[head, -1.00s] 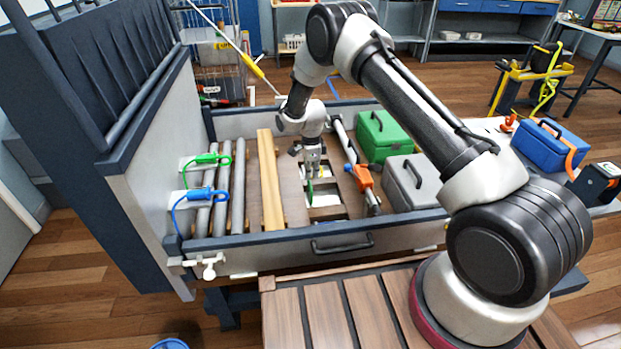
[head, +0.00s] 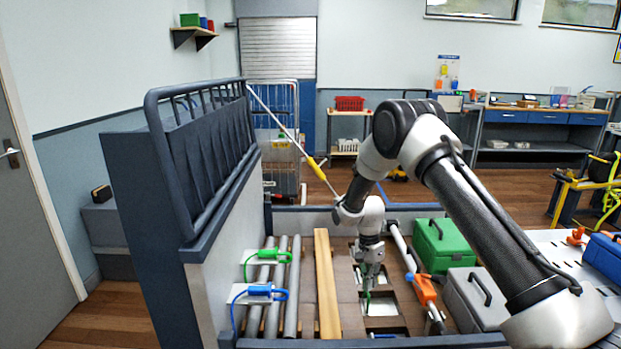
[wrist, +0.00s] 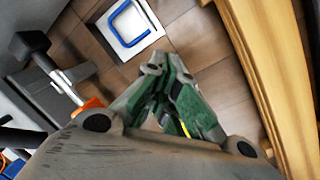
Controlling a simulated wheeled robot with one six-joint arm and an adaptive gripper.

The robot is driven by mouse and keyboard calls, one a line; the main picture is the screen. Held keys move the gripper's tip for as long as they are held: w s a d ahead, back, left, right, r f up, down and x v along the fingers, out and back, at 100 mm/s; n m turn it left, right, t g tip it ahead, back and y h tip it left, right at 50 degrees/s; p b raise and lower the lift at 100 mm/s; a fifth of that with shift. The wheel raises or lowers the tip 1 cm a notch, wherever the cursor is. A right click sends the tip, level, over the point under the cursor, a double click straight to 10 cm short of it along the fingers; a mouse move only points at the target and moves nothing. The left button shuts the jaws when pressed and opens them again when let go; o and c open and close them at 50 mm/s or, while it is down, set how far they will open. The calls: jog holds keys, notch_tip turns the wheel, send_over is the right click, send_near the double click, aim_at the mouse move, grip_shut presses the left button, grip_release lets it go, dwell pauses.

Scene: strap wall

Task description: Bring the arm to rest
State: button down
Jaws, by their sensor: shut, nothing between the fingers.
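My gripper (head: 369,272) hangs pointing down over the brown floor of the blue-edged bed, between the yellow wooden beam (head: 327,285) and the orange-handled bar clamp (head: 427,292). Its green-padded fingers also show in the wrist view (wrist: 176,88), closed together with nothing seen between them. My arm reaches in from the right and bends down at the elbow. In the wrist view, a white square recess with a blue U-shaped handle (wrist: 113,32) lies beside the fingers, apart from them. Whether the fingertips touch the floor is hard to tell.
Grey rollers (head: 293,290) and the green (head: 264,256) and blue (head: 262,291) straps lie left of the beam. A green case (head: 442,246) and a grey case (head: 474,297) stand on the right. A yellow-gripped rod (head: 316,168) slants behind my wrist. Space above the bed is open.

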jog(key=s+d+r+n, duration=0.5)
jog(key=s+r, duration=0.3)
jog(key=r, duration=0.4)
jog(key=s+d+r+n, duration=0.45)
jog(key=s+r, duration=0.45)
jog(key=r, duration=0.4)
jog(key=s+d+r+t, duration=0.3)
jog(key=s+r, duration=0.4)
jog(key=s, duration=0.2)
jog(key=s+d+r+t, duration=0.3)
jog(key=s+d+r, duration=0.1)
jog(key=s+r, duration=0.4)
jog(key=shift+s+d+r+n+y, duration=0.2)
jog(key=shift+s+n+y, duration=0.25)
jog(key=shift+s, duration=0.75)
